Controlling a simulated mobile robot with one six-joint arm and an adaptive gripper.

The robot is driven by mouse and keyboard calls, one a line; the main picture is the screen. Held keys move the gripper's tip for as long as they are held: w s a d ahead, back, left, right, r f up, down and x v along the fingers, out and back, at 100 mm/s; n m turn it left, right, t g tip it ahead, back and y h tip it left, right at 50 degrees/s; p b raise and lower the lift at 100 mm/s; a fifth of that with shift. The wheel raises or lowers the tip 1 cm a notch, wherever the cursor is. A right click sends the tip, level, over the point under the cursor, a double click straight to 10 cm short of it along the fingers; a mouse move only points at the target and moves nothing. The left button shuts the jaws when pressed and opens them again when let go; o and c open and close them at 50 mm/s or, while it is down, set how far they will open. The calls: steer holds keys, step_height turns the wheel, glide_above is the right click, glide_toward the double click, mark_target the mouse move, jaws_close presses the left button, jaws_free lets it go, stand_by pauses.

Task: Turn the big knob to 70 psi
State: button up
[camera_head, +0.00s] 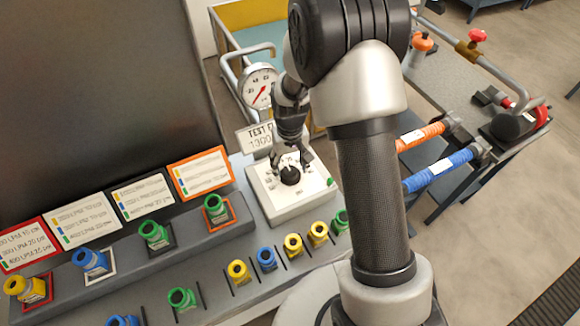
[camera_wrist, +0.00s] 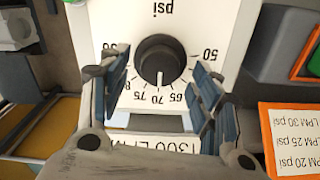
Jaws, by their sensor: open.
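The big knob (camera_head: 290,175) is black and round, on a white panel (camera_head: 265,196) in the head view. In the wrist view the knob (camera_wrist: 157,62) shows upside down at the centre, with psi numbers around it. Its white mark points at about 70, between 75 and 65. My gripper (camera_head: 290,157) is open over the knob in the head view. In the wrist view, its two fingers (camera_wrist: 160,80) appear on either side of the knob with gaps between. I cannot tell how far the fingertips are above the panel.
A round gauge (camera_head: 261,86) with a red needle stands behind the panel, near a sign (camera_head: 257,138). Several coloured valves or fittings (camera_head: 238,271) line the bench at the front left. Labelled cards (camera_head: 201,172) stand behind them. My arm hides part of the bench's right side.

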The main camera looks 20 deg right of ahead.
mark_target(290, 171)
step_height(290, 171, up, 11)
stand_by(0.3)
stand_by(0.4)
steer(key=s+r+t, duration=0.2)
steer(key=s+r, duration=0.8)
steer(key=r, duration=0.3)
steer(key=s+r+t, duration=0.2)
steer(key=s+r, duration=0.2)
steer(key=s, duration=1)
steer(key=shift+s+t, duration=0.2)
steer(key=shift+t, duration=0.1)
